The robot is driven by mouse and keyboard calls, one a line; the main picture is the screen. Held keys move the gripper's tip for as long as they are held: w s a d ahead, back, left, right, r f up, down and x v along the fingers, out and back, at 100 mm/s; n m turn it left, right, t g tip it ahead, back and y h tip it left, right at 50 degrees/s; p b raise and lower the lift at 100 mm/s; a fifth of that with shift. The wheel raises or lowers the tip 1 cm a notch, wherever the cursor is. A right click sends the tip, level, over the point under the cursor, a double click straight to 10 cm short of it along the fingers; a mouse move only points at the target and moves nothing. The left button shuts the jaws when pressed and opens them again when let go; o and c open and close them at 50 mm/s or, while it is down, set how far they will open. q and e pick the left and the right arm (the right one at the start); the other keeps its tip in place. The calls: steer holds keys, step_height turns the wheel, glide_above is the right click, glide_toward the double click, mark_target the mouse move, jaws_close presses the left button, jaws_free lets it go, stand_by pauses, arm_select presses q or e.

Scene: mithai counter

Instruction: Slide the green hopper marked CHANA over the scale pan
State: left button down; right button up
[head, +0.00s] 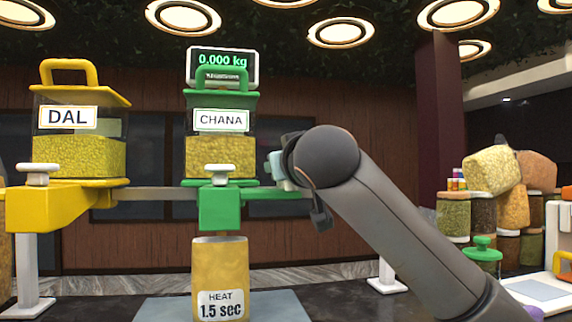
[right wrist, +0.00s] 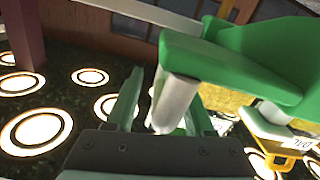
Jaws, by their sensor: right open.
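The green hopper (head: 220,127) marked CHANA, half full of yellow grains, hangs on a rail in the middle of the head view. A green bracket (head: 219,208) with a white knob (head: 219,169) is below it. My right gripper (head: 272,168) is at the hopper's right side. In the right wrist view its open fingers (right wrist: 163,108) stand either side of a white cylinder (right wrist: 174,103) below a green part (right wrist: 215,60); contact is unclear. The scale display (head: 223,62) reads 0.000 kg behind the hopper. I cannot make out the scale pan. My left gripper is out of view.
The yellow DAL hopper (head: 80,157) hangs on the same rail (head: 155,194) to the left. A yellow pouch (head: 220,265) labelled HEAT 1.5 sec stands on a grey mat (head: 165,310) below the green bracket. Jars and sacks (head: 500,190) stand at the right.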

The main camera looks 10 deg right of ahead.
steer(key=s+b, duration=0.4)
steer(key=s, duration=0.8)
steer(key=shift+s+d, duration=0.25)
steer(key=shift+d, duration=0.2)
